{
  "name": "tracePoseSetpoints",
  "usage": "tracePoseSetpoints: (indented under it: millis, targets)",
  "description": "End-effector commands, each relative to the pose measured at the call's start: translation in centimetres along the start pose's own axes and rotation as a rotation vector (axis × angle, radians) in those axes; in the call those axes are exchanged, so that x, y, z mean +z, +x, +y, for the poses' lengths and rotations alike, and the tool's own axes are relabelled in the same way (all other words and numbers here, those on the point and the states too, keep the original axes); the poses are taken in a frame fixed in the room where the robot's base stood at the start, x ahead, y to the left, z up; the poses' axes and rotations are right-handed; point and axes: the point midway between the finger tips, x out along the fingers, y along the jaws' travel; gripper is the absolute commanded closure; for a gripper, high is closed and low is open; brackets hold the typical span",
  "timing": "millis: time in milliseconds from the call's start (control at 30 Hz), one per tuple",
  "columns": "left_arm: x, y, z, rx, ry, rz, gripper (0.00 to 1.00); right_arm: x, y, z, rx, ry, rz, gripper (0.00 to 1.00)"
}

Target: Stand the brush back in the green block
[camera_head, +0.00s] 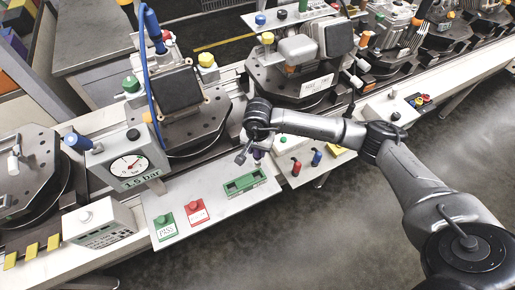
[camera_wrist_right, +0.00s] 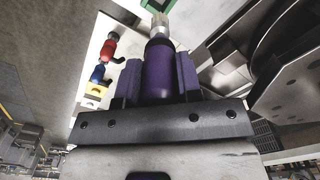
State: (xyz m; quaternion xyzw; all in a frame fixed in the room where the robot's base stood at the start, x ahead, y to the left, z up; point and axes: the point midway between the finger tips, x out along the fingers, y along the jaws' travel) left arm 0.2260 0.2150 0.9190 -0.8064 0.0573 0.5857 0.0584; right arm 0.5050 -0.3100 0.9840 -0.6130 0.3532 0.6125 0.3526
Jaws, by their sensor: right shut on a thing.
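The green block (camera_head: 244,183) lies on the pale panel in front of the conveyor in the head view. It has recessed openings in its top. A green edge of the block (camera_wrist_right: 156,5) shows at the top of the right wrist view. My right gripper (camera_head: 257,153) is just above and behind the block in the head view. It is shut on the brush (camera_wrist_right: 158,72), which has a purple body and a metal-coloured end pointing toward the green edge. The brush is mostly hidden by the wrist in the head view. My left gripper is not in view.
Green (camera_head: 165,222) and red (camera_head: 196,209) button boxes stand left of the block. A pressure gauge box (camera_head: 127,166) stands further left. Red and blue-handled tools (camera_head: 317,158) stand to the right. Machine fixtures (camera_head: 292,85) line the conveyor behind.

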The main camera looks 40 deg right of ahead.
Motion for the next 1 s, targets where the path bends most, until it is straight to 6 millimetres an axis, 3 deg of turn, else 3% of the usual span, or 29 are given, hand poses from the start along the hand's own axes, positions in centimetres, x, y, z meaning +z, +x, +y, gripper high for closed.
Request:
tracePoseSetpoints:
  millis: [367, 1000]
  targets:
    - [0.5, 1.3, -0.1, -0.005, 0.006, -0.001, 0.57, 0.0, 1.1, 0.0, -0.001, 0.0, 0.0, 1.0]
    - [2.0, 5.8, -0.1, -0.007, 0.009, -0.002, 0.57, 0.0, 6.6, 0.0, 0.0, -0.001, 0.0, 1.0]
